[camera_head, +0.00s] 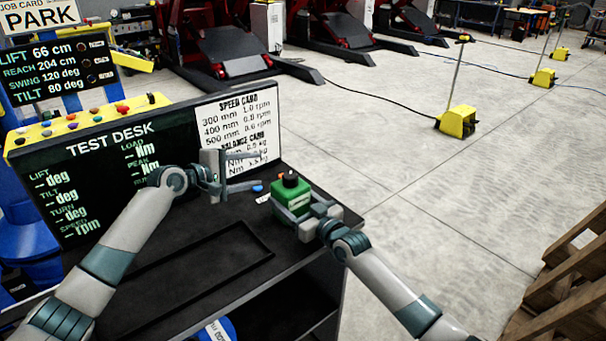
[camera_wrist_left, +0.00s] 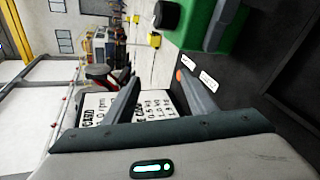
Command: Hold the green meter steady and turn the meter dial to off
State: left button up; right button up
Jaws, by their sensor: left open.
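The green meter (camera_head: 291,195) stands on the dark desk top near its right end, with a black dial (camera_head: 290,179) on top. My right gripper (camera_head: 295,208) is at the meter from the lower right. A finger lies along its near side and it appears shut on the body; the far finger is mostly hidden. My left gripper (camera_head: 258,169) is open and empty, left of and behind the meter, fingers pointing right. In the left wrist view the meter (camera_wrist_left: 216,28) and the dial (camera_wrist_left: 167,14) are at the top, beyond the open fingers (camera_wrist_left: 158,77). The dial's setting is unreadable.
The test desk display (camera_head: 110,165) and the white speed card (camera_head: 237,120) stand close behind my left gripper. Small blue and orange-red pieces (camera_head: 257,188) lie beside the meter. The desk front holds an empty recessed tray (camera_head: 200,262). Open floor lies to the right.

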pick_arm(q)
notch_tip(320, 180, up, 2)
jog(key=n+g+h, duration=0.1)
jog(key=n+h, duration=0.1)
jog(key=n+g+h, duration=0.4)
jog(key=n+h, duration=0.1)
jog(key=n, duration=0.2)
send_near(303, 181)
jog(key=shift+s+a+r, duration=0.2)
jog(key=shift+a+r, duration=0.3)
jog(key=shift+r, duration=0.05)
jog(key=shift+s+a+r, duration=0.2)
jog(key=shift+a+r, duration=0.25)
jog(key=shift+r, duration=0.15)
jog(key=shift+d, duration=0.1)
jog(key=x, duration=1.1)
jog(key=shift+w+d+r, duration=0.1)
jog(key=shift+w+d, duration=0.1)
jog(key=shift+d, duration=0.15)
jog(key=c, duration=1)
